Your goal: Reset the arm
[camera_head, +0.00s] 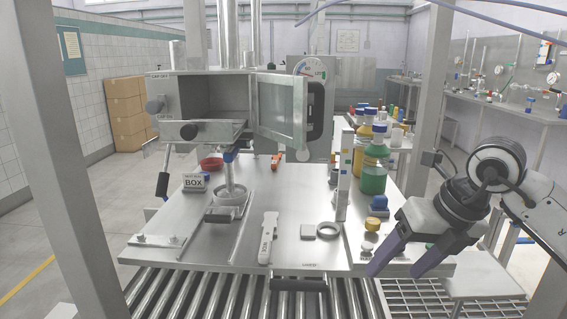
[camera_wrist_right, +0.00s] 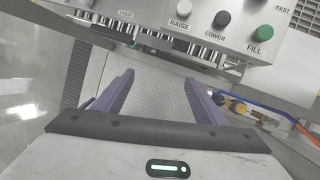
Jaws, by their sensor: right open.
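My right gripper (camera_head: 396,270) is at the lower right of the head view, on an arm coming in from the right. Its two purple fingers are spread apart and point down toward the front right corner of the steel work table (camera_head: 290,238). In the right wrist view the same gripper (camera_wrist_right: 158,80) is open, with nothing between its fingers. Beyond them is a control panel (camera_wrist_right: 205,22) with RAISE, LOWER and FILL buttons. My left gripper is not in view.
Green (camera_head: 374,170) and yellow (camera_head: 363,142) bottles stand at the table's right. A white tool (camera_head: 268,238) and a grey ring (camera_head: 328,230) lie near the front. A roller conveyor (camera_head: 200,290) runs in front.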

